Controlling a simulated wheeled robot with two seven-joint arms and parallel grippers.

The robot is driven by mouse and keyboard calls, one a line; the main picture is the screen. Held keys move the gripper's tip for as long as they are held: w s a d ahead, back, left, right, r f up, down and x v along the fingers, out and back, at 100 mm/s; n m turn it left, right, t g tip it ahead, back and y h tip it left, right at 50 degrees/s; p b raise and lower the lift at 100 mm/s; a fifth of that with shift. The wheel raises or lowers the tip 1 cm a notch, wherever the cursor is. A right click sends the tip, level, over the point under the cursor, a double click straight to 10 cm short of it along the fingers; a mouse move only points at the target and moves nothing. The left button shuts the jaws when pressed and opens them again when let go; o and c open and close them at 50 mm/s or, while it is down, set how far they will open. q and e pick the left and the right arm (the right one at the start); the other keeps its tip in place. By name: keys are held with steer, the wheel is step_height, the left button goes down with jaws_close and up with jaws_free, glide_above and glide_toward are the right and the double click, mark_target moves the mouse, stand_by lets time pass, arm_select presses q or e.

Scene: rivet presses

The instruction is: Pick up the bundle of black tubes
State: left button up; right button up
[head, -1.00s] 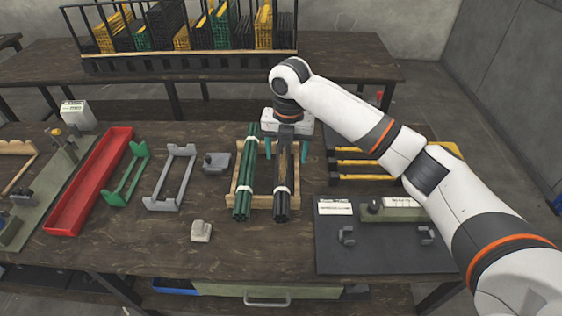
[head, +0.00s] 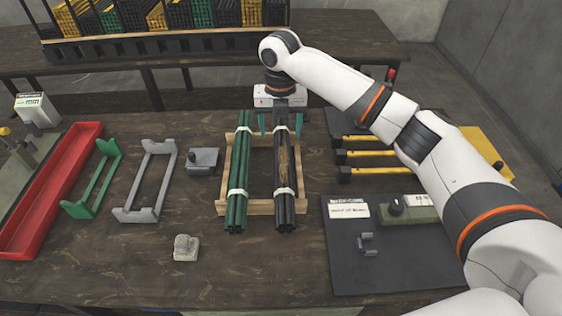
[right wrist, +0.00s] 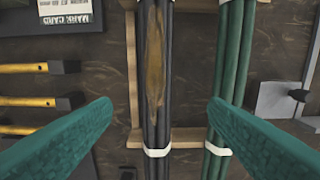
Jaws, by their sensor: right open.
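The bundle of black tubes (head: 284,180) lies on the right side of a wooden rack, tied with white bands and marked by a brown patch. A bundle of green tubes (head: 239,178) lies beside it on the left. My right gripper (head: 281,132) is open above the far end of the black bundle, its teal fingers on either side in the head view. In the right wrist view the black bundle (right wrist: 155,80) runs between the open fingers, and the green bundle (right wrist: 231,75) passes behind the fingertip on the right. I cannot tell the exact height. My left gripper is not in view.
The wooden rack (head: 262,207) stands on the dark table. To its left are a grey cradle (head: 150,180), a green cradle (head: 93,180) and a red tray (head: 50,190). To its right are yellow-and-black tools (head: 370,154) and a dark mat (head: 350,275) with fixtures.

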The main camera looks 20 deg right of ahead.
mark_target(283, 155)
steer(key=f, duration=0.6)
steer(key=s+f, duration=0.1)
steer(key=f, duration=0.3)
steer(key=shift+d+f+p, duration=0.1)
steer(key=shift+d+p, duration=0.05)
steer(key=shift+p, duration=0.2)
jaws_close()
